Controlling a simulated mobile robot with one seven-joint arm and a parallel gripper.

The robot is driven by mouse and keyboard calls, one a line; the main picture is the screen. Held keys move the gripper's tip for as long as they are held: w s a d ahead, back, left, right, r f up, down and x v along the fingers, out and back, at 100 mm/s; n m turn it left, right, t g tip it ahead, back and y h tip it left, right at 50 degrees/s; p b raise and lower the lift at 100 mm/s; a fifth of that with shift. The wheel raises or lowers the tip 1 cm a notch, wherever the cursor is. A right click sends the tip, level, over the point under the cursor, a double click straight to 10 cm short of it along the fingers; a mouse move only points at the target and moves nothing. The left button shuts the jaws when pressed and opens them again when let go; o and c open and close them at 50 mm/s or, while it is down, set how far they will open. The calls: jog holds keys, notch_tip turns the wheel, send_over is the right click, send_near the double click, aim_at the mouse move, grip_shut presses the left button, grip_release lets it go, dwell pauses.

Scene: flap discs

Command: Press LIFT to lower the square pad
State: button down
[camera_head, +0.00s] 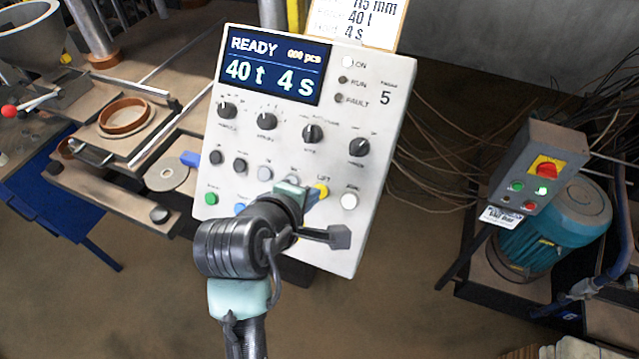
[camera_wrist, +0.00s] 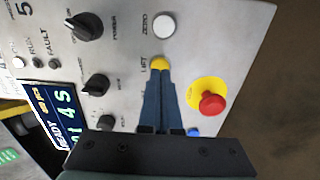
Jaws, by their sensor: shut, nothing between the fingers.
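The LIFT button is a yellow round button on the white control panel; it shows in the head view (camera_head: 321,188) and in the wrist view (camera_wrist: 160,63). My gripper (camera_wrist: 158,74) is shut and empty, its blue-grey fingertips at the near edge of the LIFT button, overlapping it in the picture. Whether they touch or press it I cannot tell. In the head view my gripper (camera_head: 313,196) points at the button from the lower left. The panel display (camera_head: 275,65) reads READY, 40 t, 4 s. I cannot make out the square pad for certain.
A white ZERO button (camera_wrist: 163,25) and a red stop button (camera_wrist: 212,104) on a yellow base flank LIFT. Dark knobs (camera_head: 313,133) sit above it. At left is a bench with a brown ring (camera_head: 123,116); at right, a teal motor (camera_head: 555,230) and a switch box (camera_head: 540,165).

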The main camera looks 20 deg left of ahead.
jog(key=shift+p+v, duration=2.05)
jog(key=shift+v, duration=0.85)
